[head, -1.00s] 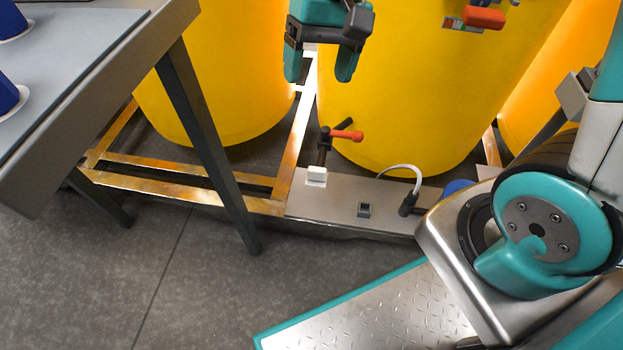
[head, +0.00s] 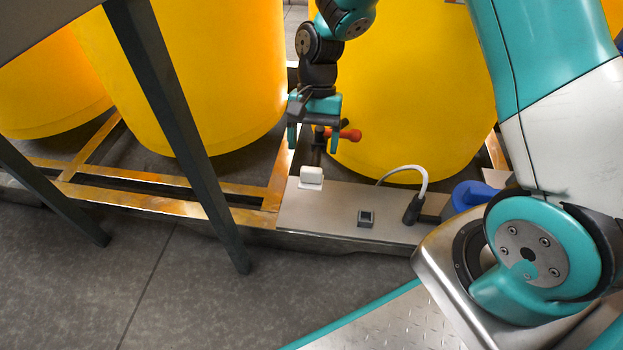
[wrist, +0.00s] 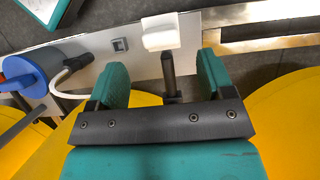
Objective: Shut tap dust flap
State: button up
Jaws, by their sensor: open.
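The tap (head: 318,152) is a dark upright pipe with a red lever (head: 349,135), in front of a yellow tank. At its lower end is a white block-like piece (head: 311,174), seemingly the dust flap; I cannot tell its hinge or how far it stands open. In the wrist view the white piece (wrist: 160,32) lies just beyond my fingertips, and the dark pipe (wrist: 168,72) runs between the fingers. My gripper (head: 313,142) points down over the tap, open and empty, its fingers (wrist: 162,75) apart. The red lever is not clear in the wrist view.
A metal plate (head: 335,215) with a small grey socket (head: 366,218) and a white looped cable (head: 408,171) lies to the right. A blue round part (head: 470,196) is further right. Yellow tanks (head: 410,90) stand close behind. A dark table leg (head: 185,135) stands left.

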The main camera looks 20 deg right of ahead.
aim_at(311, 169)
jog(key=b+x, duration=0.3)
jog(key=x, duration=0.3)
jog(key=shift+s+a+f, duration=0.1)
jog(key=shift+s+f, duration=0.05)
jog(key=shift+f, duration=0.25)
jog(key=c, duration=0.9)
